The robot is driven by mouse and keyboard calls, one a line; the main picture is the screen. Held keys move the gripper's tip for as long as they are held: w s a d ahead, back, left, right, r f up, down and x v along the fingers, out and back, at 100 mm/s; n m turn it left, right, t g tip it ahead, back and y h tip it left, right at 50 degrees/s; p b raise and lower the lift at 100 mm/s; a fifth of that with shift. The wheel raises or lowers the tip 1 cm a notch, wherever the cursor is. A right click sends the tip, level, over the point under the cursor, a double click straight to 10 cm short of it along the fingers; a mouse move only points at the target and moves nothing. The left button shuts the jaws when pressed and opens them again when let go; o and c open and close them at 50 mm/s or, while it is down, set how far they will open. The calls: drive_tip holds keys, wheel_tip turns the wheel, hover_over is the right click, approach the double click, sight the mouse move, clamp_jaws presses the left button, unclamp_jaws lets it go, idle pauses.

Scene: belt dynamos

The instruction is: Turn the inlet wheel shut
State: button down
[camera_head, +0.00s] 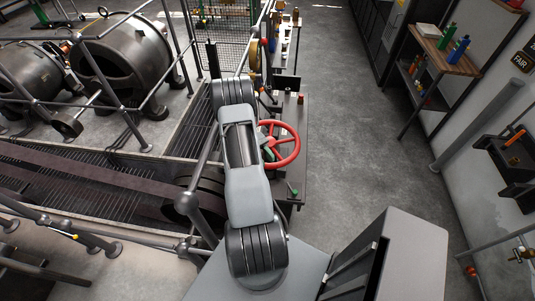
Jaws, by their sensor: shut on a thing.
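The red inlet wheel (298,147) sits beside my arm at the dark bench in the middle of the view. Its right rim and some spokes show, and its left part is hidden behind my arm. I cannot see any contact with the rim.
The dark bench (293,107) carries small items around the wheel. Railings (190,50) and a belt pit (100,185) lie to the left, with large dark dynamos (120,60) beyond. A shelf unit (440,62) stands at right. The concrete floor (360,150) between is clear.

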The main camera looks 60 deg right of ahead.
idle(0.3)
drive_tip(key=c, duration=0.8)
unclamp_jaws()
drive_tip(key=shift+a, duration=0.1)
